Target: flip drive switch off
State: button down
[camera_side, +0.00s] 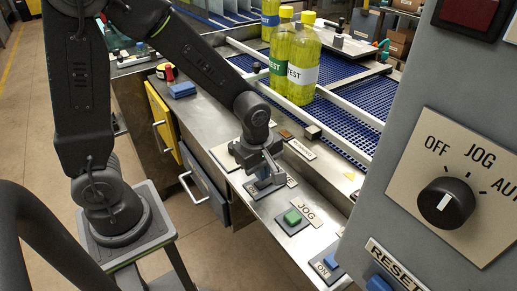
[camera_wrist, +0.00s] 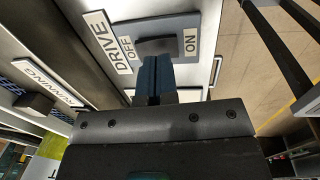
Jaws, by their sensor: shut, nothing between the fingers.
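The drive switch is a dark rocker (camera_wrist: 156,45) on a grey plate in the wrist view, with a DRIVE label (camera_wrist: 104,38), OFF on its left and ON on its right. My gripper (camera_wrist: 153,60) is shut and empty, its fingertips right at the rocker's lower edge in the picture. I cannot tell whether they touch it or which way the rocker is tilted. In the side view my gripper (camera_side: 269,178) points down over the drive switch's plate (camera_side: 291,183) and hides the rocker.
A green JOG button (camera_side: 292,217) and a blue ON switch (camera_side: 331,262) lie nearer on the same metal ledge. Yellow bottles (camera_side: 295,70) stand on the blue conveyor (camera_side: 345,120) behind. A grey panel with a black knob (camera_side: 446,202) fills the right foreground.

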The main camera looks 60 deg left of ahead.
notch_tip(320, 180, up, 13)
jog(key=s, duration=0.1)
jog(key=shift+s+f, duration=0.15)
jog(key=shift+s, duration=0.2)
jog(key=shift+w+d, duration=0.2)
jog(key=shift+w, duration=0.6)
jog(key=shift+f, duration=0.1)
jog(key=f, duration=0.4)
jog(key=w+f, duration=0.1)
jog(key=f, duration=0.8)
jog(key=shift+w+f, duration=0.35)
jog(key=shift+f, duration=0.05)
